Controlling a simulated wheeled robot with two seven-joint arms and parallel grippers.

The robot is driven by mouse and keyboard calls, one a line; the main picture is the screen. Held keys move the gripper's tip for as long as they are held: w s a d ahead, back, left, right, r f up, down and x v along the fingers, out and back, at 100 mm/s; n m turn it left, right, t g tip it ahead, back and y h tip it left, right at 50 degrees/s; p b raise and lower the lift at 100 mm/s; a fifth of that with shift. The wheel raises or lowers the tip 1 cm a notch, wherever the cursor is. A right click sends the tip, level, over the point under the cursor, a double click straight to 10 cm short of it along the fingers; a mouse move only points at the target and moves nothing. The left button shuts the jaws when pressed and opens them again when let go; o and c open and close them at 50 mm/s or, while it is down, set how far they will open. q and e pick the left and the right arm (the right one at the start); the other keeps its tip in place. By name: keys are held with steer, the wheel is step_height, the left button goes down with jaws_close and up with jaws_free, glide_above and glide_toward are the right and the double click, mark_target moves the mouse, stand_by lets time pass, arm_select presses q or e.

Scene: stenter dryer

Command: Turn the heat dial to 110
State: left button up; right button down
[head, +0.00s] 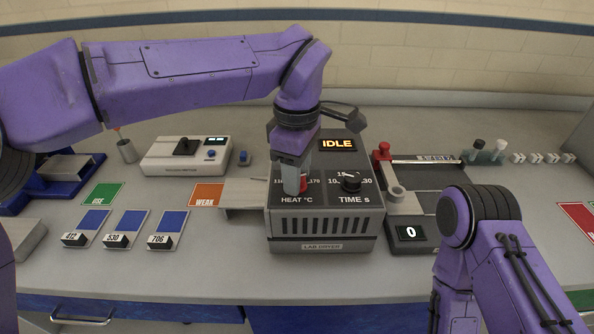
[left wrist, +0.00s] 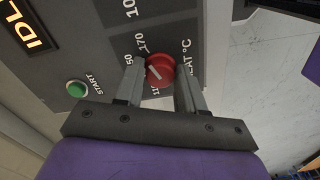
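The red heat dial (left wrist: 160,70) is on the front panel of the lab dryer (head: 327,222), above the "HEAT °C" label. My left gripper (left wrist: 161,78) has one finger on each side of it. In the left wrist view the dial fills the space between the fingertips, with no clear gap. A pale line marks the dial's face; the exact value it points at cannot be read. In the head view the fingers hide most of the dial and part of its scale. The display (head: 337,144) reads IDLE. My right gripper is out of view.
The black time dial (head: 350,183) is close to the right of my left gripper. A green start button (left wrist: 76,89) shows in the left wrist view. A red-knobbed device (head: 382,152) stands right of the dryer. Blue swatches (head: 125,222) lie at the left.

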arm_select(q)
steer(key=shift+c, duration=1.3)
